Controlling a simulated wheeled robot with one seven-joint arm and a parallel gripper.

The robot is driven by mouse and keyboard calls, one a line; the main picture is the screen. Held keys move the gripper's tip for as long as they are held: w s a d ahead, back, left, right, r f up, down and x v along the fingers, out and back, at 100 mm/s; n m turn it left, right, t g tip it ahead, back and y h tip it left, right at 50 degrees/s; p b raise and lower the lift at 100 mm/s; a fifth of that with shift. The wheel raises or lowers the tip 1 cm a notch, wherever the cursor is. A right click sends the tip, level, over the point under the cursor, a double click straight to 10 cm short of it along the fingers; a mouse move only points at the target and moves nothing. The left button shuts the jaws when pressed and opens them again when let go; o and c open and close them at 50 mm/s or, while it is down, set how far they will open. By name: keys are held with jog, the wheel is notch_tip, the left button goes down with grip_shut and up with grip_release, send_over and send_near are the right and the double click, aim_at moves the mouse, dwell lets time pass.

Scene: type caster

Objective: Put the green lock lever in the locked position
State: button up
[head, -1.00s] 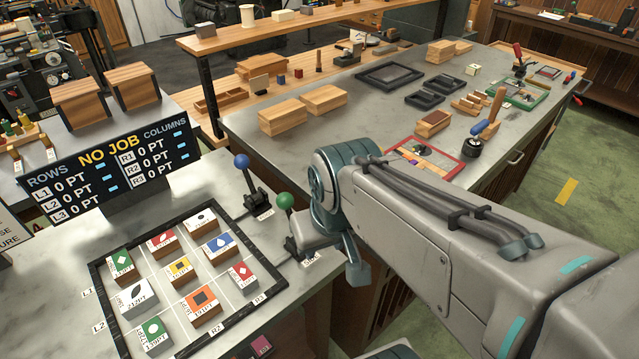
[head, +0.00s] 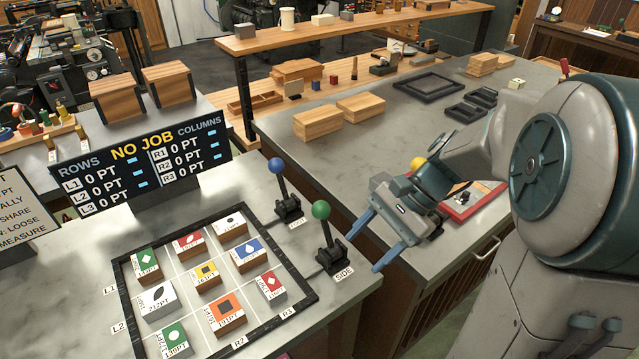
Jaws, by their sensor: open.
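The green lock lever (head: 321,211) has a green ball on a dark shaft and a black base above the label "SIDE". It stands upright at the right edge of the marble bench. My gripper (head: 374,242) is to the right of the lever, with its two blue fingers apart and pointing left toward it. Nothing shows between the fingers, and they appear clear of the lever. The blue-ball lever (head: 277,167) stands behind the green one, leaning a little left.
A black frame (head: 125,262) holding several type blocks lies left of the levers. The "NO JOB" board (head: 140,165) stands behind it. A second bench (head: 330,150) with wooden blocks lies behind and right. A red-rimmed tray (head: 478,207) is partly behind my arm.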

jog(key=w+d+f+m+y+b, duration=0.1)
jog(key=w+f+m+y, duration=0.1)
jog(key=w+m+y, duration=0.35)
jog(key=m+t+y+b, duration=0.1)
jog(key=m+t+y, duration=0.2)
jog(key=m+y, duration=0.15)
send_near(321, 210)
jog(key=a, duration=0.3)
jog(key=w+a+f+p, duration=0.1)
jog(key=a, duration=0.2)
jog(key=a+f, duration=0.1)
jog(key=a, duration=0.3)
jog(key=shift+w+p, duration=0.3)
jog(key=shift+c, duration=0.4)
grip_shut()
jog(key=shift+g, duration=0.4)
